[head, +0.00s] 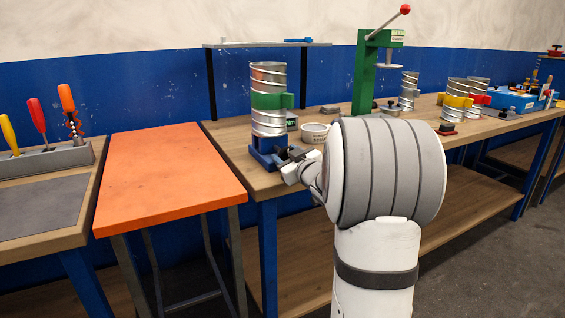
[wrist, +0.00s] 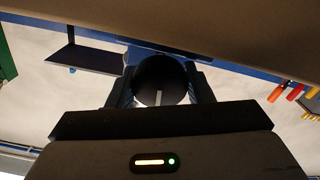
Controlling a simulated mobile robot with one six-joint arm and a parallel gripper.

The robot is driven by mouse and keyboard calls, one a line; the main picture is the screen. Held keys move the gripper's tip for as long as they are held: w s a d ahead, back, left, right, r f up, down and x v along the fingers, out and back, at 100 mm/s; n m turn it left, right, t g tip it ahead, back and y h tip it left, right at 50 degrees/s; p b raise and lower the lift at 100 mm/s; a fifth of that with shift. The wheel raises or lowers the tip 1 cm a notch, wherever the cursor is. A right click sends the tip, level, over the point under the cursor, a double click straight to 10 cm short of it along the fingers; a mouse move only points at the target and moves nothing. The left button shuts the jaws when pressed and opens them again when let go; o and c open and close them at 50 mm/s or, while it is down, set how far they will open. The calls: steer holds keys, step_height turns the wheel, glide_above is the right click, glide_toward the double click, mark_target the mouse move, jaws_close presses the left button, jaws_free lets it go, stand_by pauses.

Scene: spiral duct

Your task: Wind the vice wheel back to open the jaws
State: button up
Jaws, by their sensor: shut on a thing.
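The blue vice (head: 266,156) sits at the near left end of the wooden bench. A silver spiral duct (head: 268,122) with a green band stands upright in or on it; I cannot tell how tightly the jaws hold it. My gripper (head: 291,166) is at the vice's front right. In the wrist view the round dark vice wheel (wrist: 159,82), with a pale mark on its face, lies between the two fingers of my gripper (wrist: 160,88), which is shut on it. My arm hides part of the wheel and vice in the head view.
A white bowl (head: 314,132) and a green press (head: 366,75) stand behind my arm. A screwdriver rack (head: 45,160) is at far left.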

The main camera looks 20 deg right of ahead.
steer(key=shift+n+b, duration=0.3)
steer(key=shift+n, duration=0.4)
steer(key=o, duration=1)
steer(key=shift+f, duration=0.15)
steer(key=shift+s+a+f, duration=0.1)
